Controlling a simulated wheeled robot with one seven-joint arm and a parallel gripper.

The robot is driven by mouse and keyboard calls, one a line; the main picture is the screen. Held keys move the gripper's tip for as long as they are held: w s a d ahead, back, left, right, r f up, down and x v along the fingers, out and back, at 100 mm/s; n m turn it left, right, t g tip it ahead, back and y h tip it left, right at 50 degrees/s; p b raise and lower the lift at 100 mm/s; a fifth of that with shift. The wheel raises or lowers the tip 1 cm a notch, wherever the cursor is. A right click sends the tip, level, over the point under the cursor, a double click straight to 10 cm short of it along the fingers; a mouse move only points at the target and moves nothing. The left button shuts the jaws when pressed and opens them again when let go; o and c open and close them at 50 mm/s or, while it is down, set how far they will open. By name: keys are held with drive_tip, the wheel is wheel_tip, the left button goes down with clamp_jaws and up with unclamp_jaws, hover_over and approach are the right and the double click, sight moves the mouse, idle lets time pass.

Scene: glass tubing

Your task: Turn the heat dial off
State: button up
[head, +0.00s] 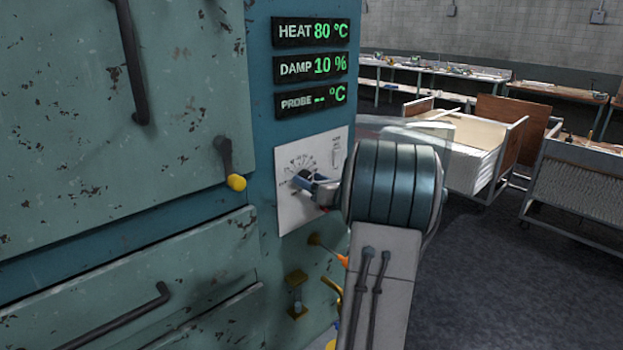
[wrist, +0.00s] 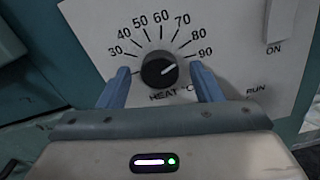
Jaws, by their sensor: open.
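The heat dial (wrist: 159,70) is a round black knob with a white pointer line on a white panel (wrist: 105,20). Its pointer aims to the upper right, between the 80 and 90 marks. My gripper (wrist: 160,88) is open, with one blue finger on each side of the dial and visible gaps between fingers and knob. The heat display (head: 311,32) reads 80 °C.
A white switch (wrist: 281,18) marked ON is at the panel's upper right. Damp and probe displays (head: 311,82) are above the panel. A yellow-tipped handle (head: 235,182) is to the left. Brass fittings (head: 297,280) are below. Carts (head: 470,150) stand behind at right.

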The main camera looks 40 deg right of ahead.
drive_tip(key=c, duration=1)
drive_tip(key=shift+f+b, duration=0.15)
drive_tip(key=shift+b, duration=0.25)
